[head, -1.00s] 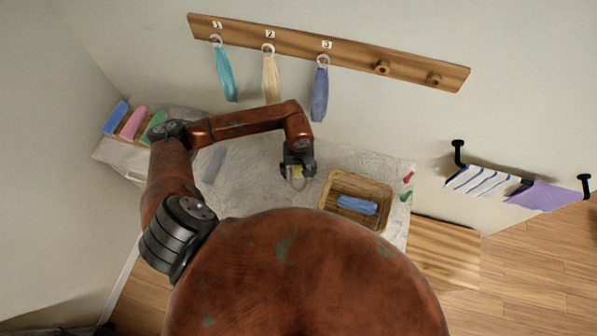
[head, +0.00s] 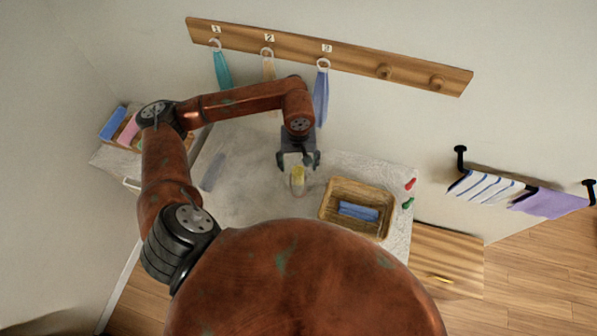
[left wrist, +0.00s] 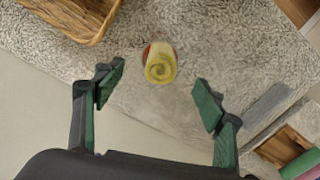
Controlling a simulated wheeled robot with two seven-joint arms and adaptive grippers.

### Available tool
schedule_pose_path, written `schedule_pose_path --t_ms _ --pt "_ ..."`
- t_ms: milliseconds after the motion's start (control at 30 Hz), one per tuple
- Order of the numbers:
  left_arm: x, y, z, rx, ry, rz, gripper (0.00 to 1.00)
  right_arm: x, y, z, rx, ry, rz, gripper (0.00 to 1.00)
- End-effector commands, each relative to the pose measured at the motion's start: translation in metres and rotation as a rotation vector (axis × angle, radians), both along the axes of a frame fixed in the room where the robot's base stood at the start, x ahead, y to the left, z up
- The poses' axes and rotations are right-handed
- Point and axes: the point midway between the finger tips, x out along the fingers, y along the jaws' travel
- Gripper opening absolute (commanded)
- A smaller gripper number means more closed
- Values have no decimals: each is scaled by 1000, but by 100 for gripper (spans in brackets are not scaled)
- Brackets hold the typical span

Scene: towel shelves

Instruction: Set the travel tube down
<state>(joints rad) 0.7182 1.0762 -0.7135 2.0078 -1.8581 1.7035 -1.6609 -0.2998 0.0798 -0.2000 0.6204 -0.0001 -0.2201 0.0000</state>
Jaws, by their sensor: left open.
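The travel tube (head: 297,179) stands on the pale stone-like counter (head: 250,160), left of the wicker basket. It looks pale with a yellow top in the head view. In the left wrist view, the tube (left wrist: 160,64) shows a yellow spiral end, with a bit of red behind it. My left gripper (head: 299,162) is open, its two fingers spread wide with nothing between them. It is just behind the tube, on the wall side, and apart from it. My right gripper is not in view.
A wicker basket (head: 329,212) holds a folded blue cloth (head: 358,211). Red (head: 410,184) and green (head: 408,203) small items lie right of it. A grey-blue strip (head: 213,172) lies to the left. A peg rail (head: 420,81) with hanging towels is on the wall behind.

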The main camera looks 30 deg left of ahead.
Motion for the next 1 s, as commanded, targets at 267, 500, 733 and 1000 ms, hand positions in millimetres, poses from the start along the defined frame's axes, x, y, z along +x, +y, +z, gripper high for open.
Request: schedule_pose_path --t_ms 267,500,733,1000 --pt "1 -2 11 -1 3 120 68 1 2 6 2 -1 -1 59" --pt "6 -3 -10 -2 7 664 68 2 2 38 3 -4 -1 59" --pt "5 2 -35 1 3 1101 68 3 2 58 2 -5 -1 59" --pt "4 4 -52 0 2 1261 68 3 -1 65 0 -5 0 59"
